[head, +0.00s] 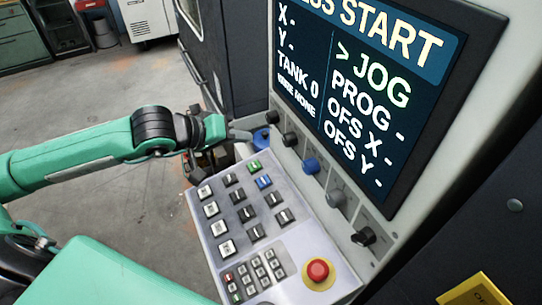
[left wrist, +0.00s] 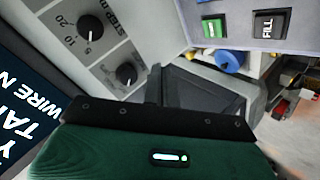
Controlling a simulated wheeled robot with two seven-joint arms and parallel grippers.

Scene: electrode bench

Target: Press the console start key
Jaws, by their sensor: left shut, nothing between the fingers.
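The console key panel (head: 240,205) slopes below the screen, with rows of white, black and coloured keys. A green key (head: 254,167) with a white mark is in its far row; the left wrist view also shows a green key (left wrist: 210,29) with a white mark, beside a black FILL key (left wrist: 268,24). I cannot read the word START on any key. The screen (head: 365,85) reads "START" at the top, its first word cut off. My left gripper (head: 243,134) is shut and empty, beyond the far edge of the keys, near the knobs. Its dark fingers (left wrist: 200,92) show in the left wrist view.
A row of knobs runs under the screen, with a blue one (head: 310,165) in the middle. A red mushroom button (head: 317,270) stands at the panel's near end. A small keypad (head: 254,276) lies beside it. Open floor (head: 90,100) is at the left.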

